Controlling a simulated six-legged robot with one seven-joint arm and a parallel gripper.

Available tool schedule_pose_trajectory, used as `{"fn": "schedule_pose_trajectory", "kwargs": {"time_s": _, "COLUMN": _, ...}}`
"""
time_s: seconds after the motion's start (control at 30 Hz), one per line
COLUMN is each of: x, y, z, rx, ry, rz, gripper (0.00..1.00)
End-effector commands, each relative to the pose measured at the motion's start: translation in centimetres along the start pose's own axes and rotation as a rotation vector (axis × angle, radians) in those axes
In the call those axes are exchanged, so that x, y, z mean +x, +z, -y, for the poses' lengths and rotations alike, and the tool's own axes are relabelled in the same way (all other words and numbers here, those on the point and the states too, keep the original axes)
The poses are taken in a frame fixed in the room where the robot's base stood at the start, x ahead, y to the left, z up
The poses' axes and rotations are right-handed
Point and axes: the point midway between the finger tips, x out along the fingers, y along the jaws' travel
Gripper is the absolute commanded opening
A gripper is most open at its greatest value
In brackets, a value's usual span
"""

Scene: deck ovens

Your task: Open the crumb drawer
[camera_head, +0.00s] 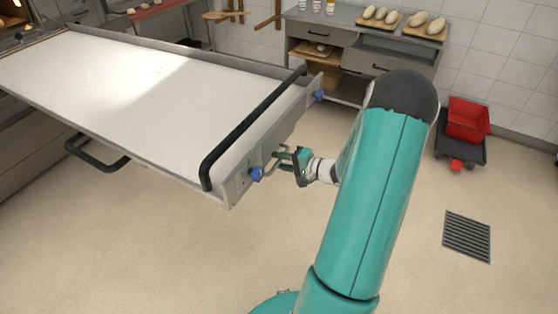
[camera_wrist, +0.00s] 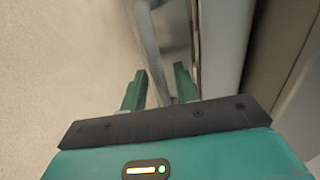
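The crumb drawer is not clearly distinguishable; a thin grey metal handle sticks out from the end face (camera_head: 284,134) of the long white-topped loader. My gripper (camera_head: 285,155) is at this handle, just right of a blue knob (camera_head: 256,174). In the wrist view the handle (camera_wrist: 151,45) is a grey bar that runs down between the two green fingertips of my gripper (camera_wrist: 160,80). The fingers are apart, with space showing beside the bar, so they are open around it. Whether either finger touches the bar cannot be told. No drawer gap shows.
A long black bar handle (camera_head: 250,130) runs across the loader's near end, above my gripper. Another black handle (camera_head: 97,158) is on its left side. A steel workbench (camera_head: 352,40) with loaves stands behind. A red crate (camera_head: 467,120) on a cart is at right.

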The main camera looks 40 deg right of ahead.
Motion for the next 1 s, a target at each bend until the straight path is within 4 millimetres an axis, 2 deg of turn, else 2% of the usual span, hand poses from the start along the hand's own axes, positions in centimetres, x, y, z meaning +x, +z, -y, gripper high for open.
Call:
{"fn": "schedule_pose_trajectory", "kwargs": {"time_s": 0.13, "x": 0.8, "y": 0.0, "z": 0.0, "rx": 0.000, "ry": -0.001, "rz": -0.001, "gripper": 0.30}}
{"fn": "schedule_pose_trajectory", "kwargs": {"time_s": 0.37, "x": 0.8, "y": 0.0, "z": 0.0, "rx": 0.000, "ry": 0.000, "rz": -0.001, "gripper": 0.28}}
{"fn": "schedule_pose_trajectory", "kwargs": {"time_s": 0.5, "x": 0.8, "y": 0.0, "z": 0.0, "rx": 0.000, "ry": 0.000, "rz": -0.001, "gripper": 0.01}}
{"fn": "schedule_pose_trajectory", "kwargs": {"time_s": 0.8, "x": 0.6, "y": 0.0, "z": 0.0, "rx": 0.000, "ry": 0.000, "rz": -0.001, "gripper": 0.00}}
{"fn": "schedule_pose_trajectory", "kwargs": {"time_s": 1.0, "x": -1.4, "y": 0.0, "z": -0.5, "rx": 0.001, "ry": 0.001, "rz": -0.003, "gripper": 0.00}}
